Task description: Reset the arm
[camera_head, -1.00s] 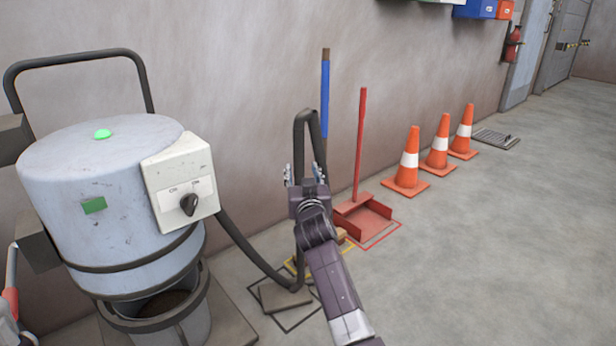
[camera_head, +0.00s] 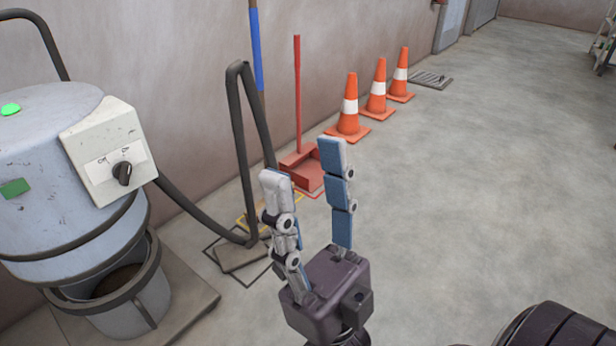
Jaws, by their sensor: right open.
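My right gripper (camera_head: 304,165) is in the lower middle of the head view, pointing up and away. Its two fingers, with blue pads, are spread apart and nothing is between them. Concrete floor and the red dustpan show behind it. A dark rounded part of my own body shows at the bottom right. My left gripper is not in view.
A red dustpan (camera_head: 300,165), a blue-handled pole (camera_head: 256,50) and orange cones (camera_head: 349,110) line the wall. The floor at right is clear.

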